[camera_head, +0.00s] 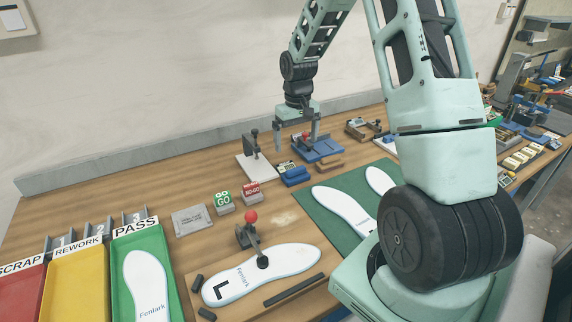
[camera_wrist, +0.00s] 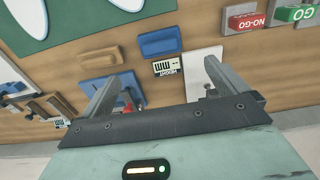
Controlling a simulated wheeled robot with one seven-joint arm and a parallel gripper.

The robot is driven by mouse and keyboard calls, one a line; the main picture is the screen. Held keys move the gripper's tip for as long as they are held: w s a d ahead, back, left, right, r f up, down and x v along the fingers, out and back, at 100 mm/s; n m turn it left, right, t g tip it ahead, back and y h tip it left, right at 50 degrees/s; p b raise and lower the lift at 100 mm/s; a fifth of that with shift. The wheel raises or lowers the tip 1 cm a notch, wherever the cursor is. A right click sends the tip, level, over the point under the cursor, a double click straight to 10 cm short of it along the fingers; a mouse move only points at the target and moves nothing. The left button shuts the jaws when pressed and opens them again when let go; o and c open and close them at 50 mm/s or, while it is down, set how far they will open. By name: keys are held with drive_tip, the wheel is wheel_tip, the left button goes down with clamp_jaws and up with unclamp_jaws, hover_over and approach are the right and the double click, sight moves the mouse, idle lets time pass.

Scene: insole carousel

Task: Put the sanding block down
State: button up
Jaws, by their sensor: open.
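My gripper (camera_head: 296,140) is open, its two fingers apart with nothing between them, above the back part of the wooden bench. The wrist view also shows the open gripper (camera_wrist: 162,74). A blue block (camera_head: 295,179) lies on the bench below and in front of it; the wrist view shows this blue block (camera_wrist: 160,42) beyond the fingertips. A small brown block (camera_head: 329,163) lies to its right, beside a blue fixture (camera_head: 322,148); the brown block (camera_wrist: 100,57) also shows in the wrist view. I cannot tell for certain which block is the sanding block.
A height gauge (camera_wrist: 167,68) sits beside the blue block. A white-based stand (camera_head: 252,166) is left of the gripper. GO (camera_head: 223,203) and NO-GO (camera_head: 252,193) blocks stand to the left. A green mat (camera_head: 322,216) with insoles lies in front.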

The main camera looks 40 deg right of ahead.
drive_tip(key=s+a+r+n, duration=0.2)
drive_tip(key=s+a, duration=0.1)
drive_tip(key=a, duration=0.6)
drive_tip(key=s+a+r+n, duration=0.2)
drive_tip(key=a+r, duration=0.1)
drive_tip(key=a, duration=0.6)
drive_tip(key=s+a+r+n, duration=0.2)
drive_tip(key=s+a, duration=0.1)
drive_tip(key=a, duration=0.7)
drive_tip(key=s+a+n, duration=0.1)
drive_tip(key=s+a, duration=0.2)
drive_tip(key=s, duration=0.3)
drive_tip(key=s+a+r+n, duration=0.1)
drive_tip(key=s+a+n, duration=0.1)
drive_tip(key=s, duration=0.4)
drive_tip(key=s+a+n, duration=0.1)
drive_tip(key=s+a, duration=0.4)
drive_tip(key=s, duration=0.1)
drive_tip(key=shift+s+r+n+y, duration=0.35)
drive_tip(key=shift+n+y, duration=0.05)
